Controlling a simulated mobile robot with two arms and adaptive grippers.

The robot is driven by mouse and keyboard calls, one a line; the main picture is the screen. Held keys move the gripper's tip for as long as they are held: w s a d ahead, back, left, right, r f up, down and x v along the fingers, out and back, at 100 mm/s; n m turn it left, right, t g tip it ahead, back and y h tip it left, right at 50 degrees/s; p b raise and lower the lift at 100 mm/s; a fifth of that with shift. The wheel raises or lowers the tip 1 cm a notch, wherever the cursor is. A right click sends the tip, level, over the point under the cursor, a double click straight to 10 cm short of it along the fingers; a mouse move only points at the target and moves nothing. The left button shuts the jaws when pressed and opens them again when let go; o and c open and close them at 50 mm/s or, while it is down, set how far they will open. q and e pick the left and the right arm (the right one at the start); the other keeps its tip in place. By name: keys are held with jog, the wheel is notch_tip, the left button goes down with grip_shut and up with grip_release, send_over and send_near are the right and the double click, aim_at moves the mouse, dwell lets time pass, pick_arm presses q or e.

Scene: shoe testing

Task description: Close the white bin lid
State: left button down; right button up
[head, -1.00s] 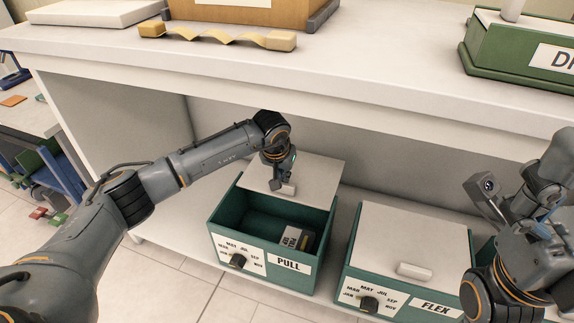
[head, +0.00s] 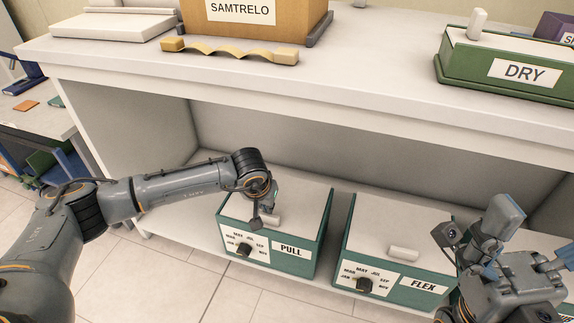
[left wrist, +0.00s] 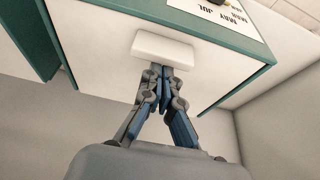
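The white lid (head: 292,198) lies flat across the top of the green PULL bin (head: 318,240) on the low shelf, and the bin's inside is hidden. Its small white handle (head: 271,221) is near the front edge; it also shows in the left wrist view (left wrist: 164,49). My left gripper (head: 262,222) is at this handle. In the left wrist view its fingers (left wrist: 163,72) meet at their tips against the near side of the handle, which is wider than the tips and does not sit between them. My right gripper (head: 480,240) is at the right; its fingertips are unclear.
A green FLEX bin (head: 388,283) with its white lid (head: 395,228) on stands just right of the PULL bin. The white tabletop (head: 360,75) overhangs the shelf. A green DRY box (head: 510,75) and a brown SAMTRELO box (head: 255,15) stand on it.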

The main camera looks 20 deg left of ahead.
pick_arm(q)
jog(key=shift+s+f, duration=0.2)
jog(key=shift+s, duration=0.2)
jog(key=shift+s+r, duration=0.1)
jog(key=shift+r, duration=0.2)
jog(key=v, duration=1.1)
jog(key=shift+w+r, duration=0.35)
jog(key=shift+r, duration=0.05)
